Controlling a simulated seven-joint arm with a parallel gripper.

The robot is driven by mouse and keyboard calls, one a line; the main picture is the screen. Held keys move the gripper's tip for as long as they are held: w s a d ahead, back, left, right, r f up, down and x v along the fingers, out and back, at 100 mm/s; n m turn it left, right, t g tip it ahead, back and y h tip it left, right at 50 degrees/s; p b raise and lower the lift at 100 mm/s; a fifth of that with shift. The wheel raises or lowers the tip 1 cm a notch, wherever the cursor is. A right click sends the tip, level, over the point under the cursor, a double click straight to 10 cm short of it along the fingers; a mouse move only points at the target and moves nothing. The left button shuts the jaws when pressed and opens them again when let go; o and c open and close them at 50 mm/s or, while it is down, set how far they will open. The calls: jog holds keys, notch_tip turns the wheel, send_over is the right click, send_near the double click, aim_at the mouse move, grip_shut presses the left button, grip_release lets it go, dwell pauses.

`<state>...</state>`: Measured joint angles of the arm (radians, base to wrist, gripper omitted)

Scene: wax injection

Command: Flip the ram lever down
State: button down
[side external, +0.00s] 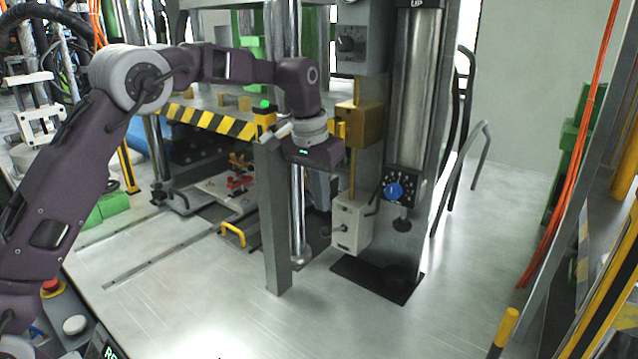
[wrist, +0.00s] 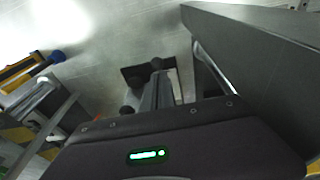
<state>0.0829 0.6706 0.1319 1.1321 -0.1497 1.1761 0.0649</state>
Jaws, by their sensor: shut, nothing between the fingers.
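A light beige control box (side external: 352,224) with a small dark lever (side external: 341,228) on its front is mounted on the machine's column, below a brass block. No label is readable, so I cannot confirm that this is the ram lever. My gripper (side external: 319,204) points down just left of and above this box, with its fingers shut and empty. I see no clear contact with the lever. In the wrist view my gripper (wrist: 160,70) shows closed fingers above the floor plate; the lever cannot be made out there.
A grey upright post (side external: 274,215) stands just left of my gripper, and a shiny vertical rod (side external: 298,215) stands behind it. A cylinder panel with a blue knob (side external: 393,192) is at the right. A yellow handle (side external: 233,234) lies at the left. The front table surface is clear.

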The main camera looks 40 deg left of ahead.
aim_at(335, 229)
jog(key=shift+w+d+f, duration=0.1)
jog(key=shift+w+f, duration=0.05)
jog(key=shift+f, duration=0.8)
jog(key=shift+w+f, duration=0.15)
jog(key=shift+f, duration=0.8)
